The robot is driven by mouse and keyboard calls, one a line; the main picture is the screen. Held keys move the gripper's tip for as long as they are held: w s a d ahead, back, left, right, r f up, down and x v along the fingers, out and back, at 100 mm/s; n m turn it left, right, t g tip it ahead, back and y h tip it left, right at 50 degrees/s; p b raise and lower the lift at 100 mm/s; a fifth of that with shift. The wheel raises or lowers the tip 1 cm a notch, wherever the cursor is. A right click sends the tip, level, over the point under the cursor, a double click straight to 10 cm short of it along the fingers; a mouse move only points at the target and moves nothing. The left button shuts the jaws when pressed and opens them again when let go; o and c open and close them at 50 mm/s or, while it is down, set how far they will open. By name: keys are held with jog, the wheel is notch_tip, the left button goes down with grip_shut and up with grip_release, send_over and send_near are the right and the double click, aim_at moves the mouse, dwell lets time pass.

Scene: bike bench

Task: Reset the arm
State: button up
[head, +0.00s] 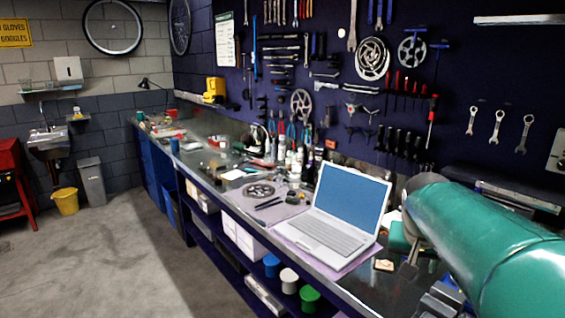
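My arm shows as a thick teal link (495,245) that comes in from the lower right, over the near end of the workbench. Its far end is a rounded grey joint (425,186).
The long workbench (360,290) runs from the lower right to the back left. An open laptop (325,233), a chainring (259,190), bottles and small tools lie on it. Tools hang on the dark wall. The concrete floor (120,260) at left is mostly clear.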

jog(key=s+a+f+n+y, duration=0.1)
jog(key=s+a+f+n, duration=0.1)
jog(key=s+a, duration=0.4)
jog(key=s+a+f+n+t+y, duration=0.1)
jog(key=s+a, duration=0.5)
jog(key=s, duration=0.6)
notch_tip(320, 180, down, 2)
jog(key=shift+s+f+n+y, duration=0.15)
jog(key=shift+n+y, duration=0.25)
jog(key=shift+n, duration=0.5)
jog(key=shift+a, duration=0.1)
jog(key=shift+c, duration=0.2)
